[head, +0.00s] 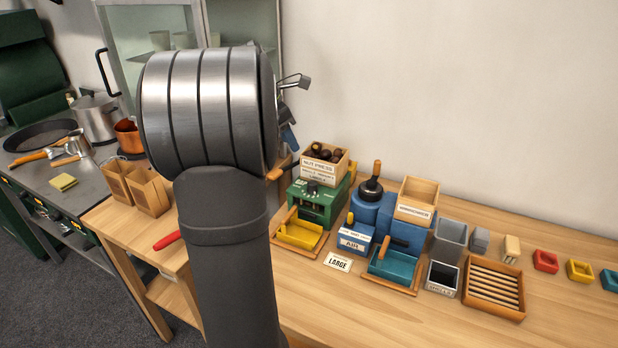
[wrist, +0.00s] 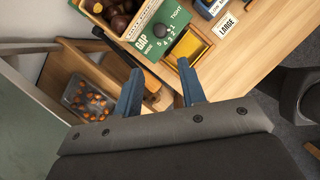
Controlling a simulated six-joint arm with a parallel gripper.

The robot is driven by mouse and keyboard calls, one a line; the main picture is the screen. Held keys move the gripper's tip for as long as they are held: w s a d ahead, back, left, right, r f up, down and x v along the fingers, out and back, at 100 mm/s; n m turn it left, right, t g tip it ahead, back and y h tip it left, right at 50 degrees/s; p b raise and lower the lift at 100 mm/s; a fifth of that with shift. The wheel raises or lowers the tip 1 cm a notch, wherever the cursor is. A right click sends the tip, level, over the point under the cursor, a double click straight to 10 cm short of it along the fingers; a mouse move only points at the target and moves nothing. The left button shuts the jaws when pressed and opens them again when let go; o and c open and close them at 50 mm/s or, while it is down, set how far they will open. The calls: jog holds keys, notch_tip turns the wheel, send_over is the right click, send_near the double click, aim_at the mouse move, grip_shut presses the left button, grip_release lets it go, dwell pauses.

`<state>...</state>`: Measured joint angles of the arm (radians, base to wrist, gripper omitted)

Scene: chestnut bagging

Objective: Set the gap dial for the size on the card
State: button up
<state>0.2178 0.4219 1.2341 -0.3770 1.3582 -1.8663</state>
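The size card (head: 338,262) reads LARGE and lies on the table in front of the machines; it also shows in the wrist view (wrist: 228,23). The gap dial is a dark round knob (wrist: 160,31) on a green machine (wrist: 172,14), with GAP, TIGHT and numbers printed around it. The knob (head: 312,187) is small in the head view. I cannot tell which number it points at. My gripper (wrist: 161,92) is open and empty, its two blue fingers apart, with the knob beyond the fingertips. In the head view my arm hides most of the gripper.
A crate of chestnuts (head: 325,162) sits atop the green machine, and a yellow tray (head: 301,233) stands at its front. A blue machine (head: 400,232) with a teal tray (head: 392,264) is to the right. A wooden rack (head: 494,288) lies further right. Front table space is clear.

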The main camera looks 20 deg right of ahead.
aim_at(312, 182)
jog(key=x, duration=1.6)
jog(key=shift+d+f, duration=0.15)
jog(key=shift+f, duration=0.15)
jog(key=shift+w, duration=0.1)
jog(key=c, duration=0.7)
